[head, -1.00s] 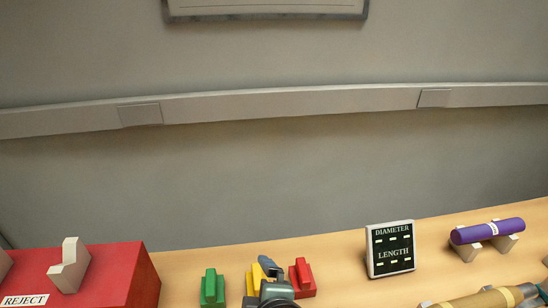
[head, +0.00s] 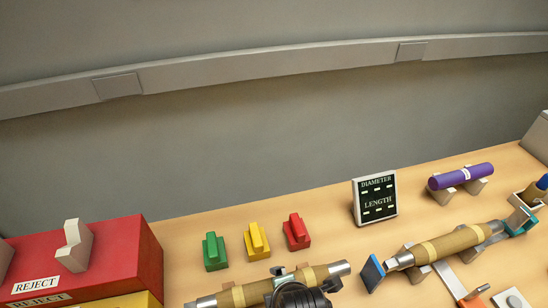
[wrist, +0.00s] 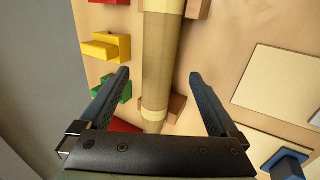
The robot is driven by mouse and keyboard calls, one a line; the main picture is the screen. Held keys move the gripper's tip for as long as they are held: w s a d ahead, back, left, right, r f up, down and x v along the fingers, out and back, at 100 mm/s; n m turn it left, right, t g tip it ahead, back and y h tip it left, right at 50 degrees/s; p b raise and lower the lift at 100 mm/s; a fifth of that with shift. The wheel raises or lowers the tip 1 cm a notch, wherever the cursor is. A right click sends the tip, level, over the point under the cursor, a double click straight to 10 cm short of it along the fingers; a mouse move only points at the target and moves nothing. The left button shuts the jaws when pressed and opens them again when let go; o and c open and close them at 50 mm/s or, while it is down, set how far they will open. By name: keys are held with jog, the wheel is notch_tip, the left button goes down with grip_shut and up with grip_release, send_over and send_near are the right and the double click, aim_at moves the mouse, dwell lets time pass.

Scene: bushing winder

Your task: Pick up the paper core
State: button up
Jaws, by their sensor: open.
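The paper core, a long tan roll with lighter bands and grey metal ends (head: 320,273), lies at the bottom middle of the head view, partly hidden by my gripper (head: 298,292). In the wrist view the tan core (wrist: 168,55) runs lengthwise between the two dark fingers of my gripper (wrist: 160,74). The fingers are spread, with a gap to the core on each side. Nothing is held. The core rests across brown support blocks (wrist: 176,106). I cannot tell how far the fingertips are above it.
Green (head: 215,253), yellow (head: 256,243) and red (head: 296,233) blocks stand behind the core. A red reject box (head: 125,255) is at left. A display (head: 375,200), a similar tan roll (head: 450,243) and a purple roll (head: 460,177) are at right.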

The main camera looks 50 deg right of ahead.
aim_at(270, 289)
jog(key=shift+p+x, duration=0.5)
jog(key=shift+x, duration=1.85)
jog(key=shift+d, duration=0.1)
grip_shut()
jog(key=shift+w+d+r, duration=0.1)
jog(key=shift+r, duration=0.1)
